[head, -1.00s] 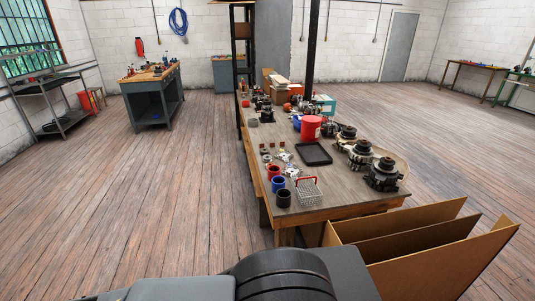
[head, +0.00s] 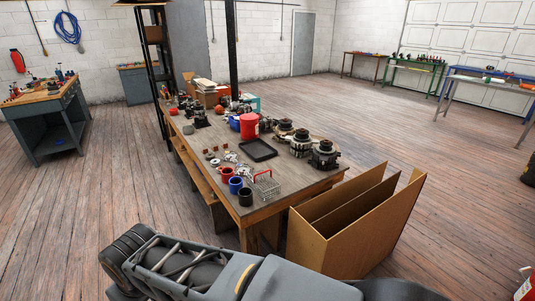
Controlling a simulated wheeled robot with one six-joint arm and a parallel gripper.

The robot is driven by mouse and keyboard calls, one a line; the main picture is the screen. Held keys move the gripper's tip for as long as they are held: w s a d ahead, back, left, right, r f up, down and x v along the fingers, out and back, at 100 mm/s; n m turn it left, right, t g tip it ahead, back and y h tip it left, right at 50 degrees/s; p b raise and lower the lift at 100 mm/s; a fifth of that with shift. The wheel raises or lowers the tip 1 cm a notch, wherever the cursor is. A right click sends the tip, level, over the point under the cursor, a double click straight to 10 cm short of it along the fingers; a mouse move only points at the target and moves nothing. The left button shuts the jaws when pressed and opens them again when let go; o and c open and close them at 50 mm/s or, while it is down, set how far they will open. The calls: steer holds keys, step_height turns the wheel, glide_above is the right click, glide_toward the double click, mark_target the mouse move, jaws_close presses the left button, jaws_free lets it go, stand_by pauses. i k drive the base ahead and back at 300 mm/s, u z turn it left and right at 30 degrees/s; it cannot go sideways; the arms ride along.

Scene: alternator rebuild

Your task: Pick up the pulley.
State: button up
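A wooden worktable (head: 292,176) stands in the middle of the head view. Dark round assemblies with stacked discs on top, like alternators, stand along its right side; the nearest (head: 323,154) is close to the near right corner, with another (head: 300,144) just behind it. Small metal parts (head: 230,157) lie near the middle left of the tabletop. They are too small to tell which, if any, is a loose pulley. My arm crosses the bottom of the view, apart from the tabletop. I cannot make out my gripper's fingers in the frame.
A red mug (head: 227,174), blue mug (head: 236,186), black mug (head: 245,197) and wire basket (head: 266,185) stand at the table's near end. A black tray (head: 258,150) and red canister (head: 250,126) are behind.

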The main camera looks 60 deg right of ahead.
mark_target(209, 156)
steer(key=z, duration=0.4)
steer(key=i, duration=3.9)
steer(key=z, duration=2.75)
